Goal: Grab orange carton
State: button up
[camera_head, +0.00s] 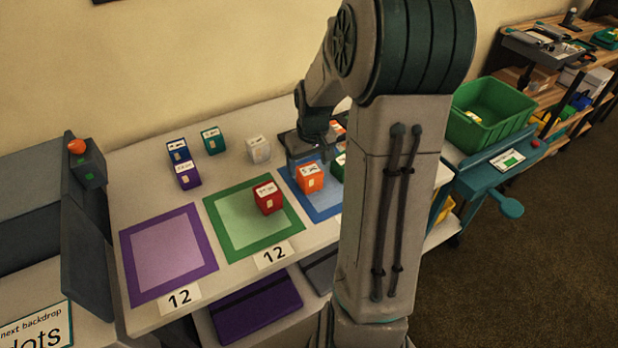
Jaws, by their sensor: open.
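An orange carton (310,178) with a white label on top stands on the blue-bordered mat (323,209) on the table. My gripper (307,158) is open, pointing down just behind and above this carton. The frame does not show clearly whether its fingers touch the carton. Another orange object (338,128) shows partly behind my gripper, mostly hidden by my arm.
A red carton (267,198) stands on the green-bordered mat (225,240), left of the orange carton. A dark green carton (338,168) is partly behind my arm. Blue (178,151), purple (188,177), teal (213,141) and white (258,149) cartons stand farther back. The purple-bordered mat (138,291) is empty.

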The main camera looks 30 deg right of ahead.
aim_at(310, 170)
jog(key=shift+w+d+f, duration=0.1)
jog(key=shift+w+f, duration=0.05)
jog(key=shift+f, duration=0.85)
jog(key=shift+w+d+f, duration=0.15)
jog(key=shift+w+f, duration=0.05)
jog(key=shift+f, duration=0.8)
jog(key=shift+w+d+f, duration=0.1)
jog(key=shift+w+f, duration=0.05)
jog(key=shift+f, duration=0.85)
jog(key=c, duration=1.1)
